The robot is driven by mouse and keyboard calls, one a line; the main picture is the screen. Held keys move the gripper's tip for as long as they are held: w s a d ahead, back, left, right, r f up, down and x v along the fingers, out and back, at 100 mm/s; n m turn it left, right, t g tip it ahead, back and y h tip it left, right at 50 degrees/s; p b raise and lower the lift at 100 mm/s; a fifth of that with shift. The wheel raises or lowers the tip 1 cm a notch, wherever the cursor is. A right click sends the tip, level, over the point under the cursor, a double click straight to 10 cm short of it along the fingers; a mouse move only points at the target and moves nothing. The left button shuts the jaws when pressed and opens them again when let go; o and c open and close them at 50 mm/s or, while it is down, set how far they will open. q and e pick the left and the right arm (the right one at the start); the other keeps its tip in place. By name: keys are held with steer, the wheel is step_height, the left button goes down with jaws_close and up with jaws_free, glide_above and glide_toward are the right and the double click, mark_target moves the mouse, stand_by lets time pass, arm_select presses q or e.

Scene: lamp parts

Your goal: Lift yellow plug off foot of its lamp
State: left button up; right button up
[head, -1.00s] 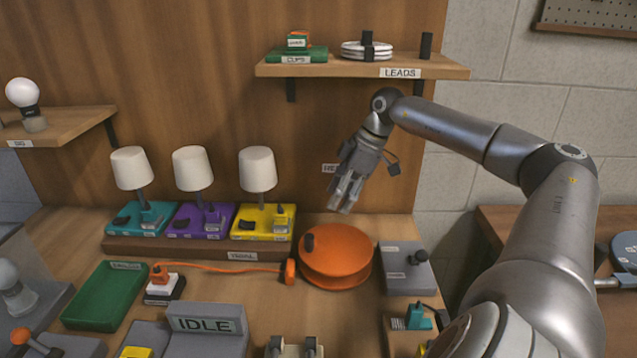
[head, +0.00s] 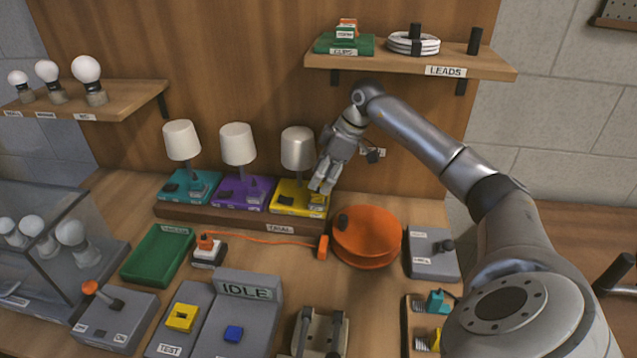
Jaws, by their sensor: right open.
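The lamp with the yellow foot (head: 287,206) stands at the right end of the wooden TRIAL stand (head: 225,222), its white shade (head: 298,148) above. A small yellow plug (head: 317,197) appears at the right part of that foot, mostly hidden by my right gripper. My right gripper (head: 321,188) is open, with its fingertips pointing down at the plug's place; I cannot tell whether they touch it. My left gripper is not in view.
Purple (head: 238,193) and teal (head: 188,186) lamps stand to the left on the same stand. An orange cable reel (head: 367,236) sits close in front to the right. A green tray (head: 157,255) lies at the left. The LEADS shelf (head: 410,62) hangs above my right arm.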

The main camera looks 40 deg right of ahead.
mark_target(319, 188)
steer(key=shift+x, duration=2.3)
steer(key=shift+s+d+f, duration=0.1)
steer(key=shift+s+d, duration=0.05)
steer(key=shift+s, duration=0.05)
jaws_close()
steer(key=shift+r+p, duration=0.75)
steer(key=shift+p, duration=0.25)
steer(key=shift+r+p, duration=2.45)
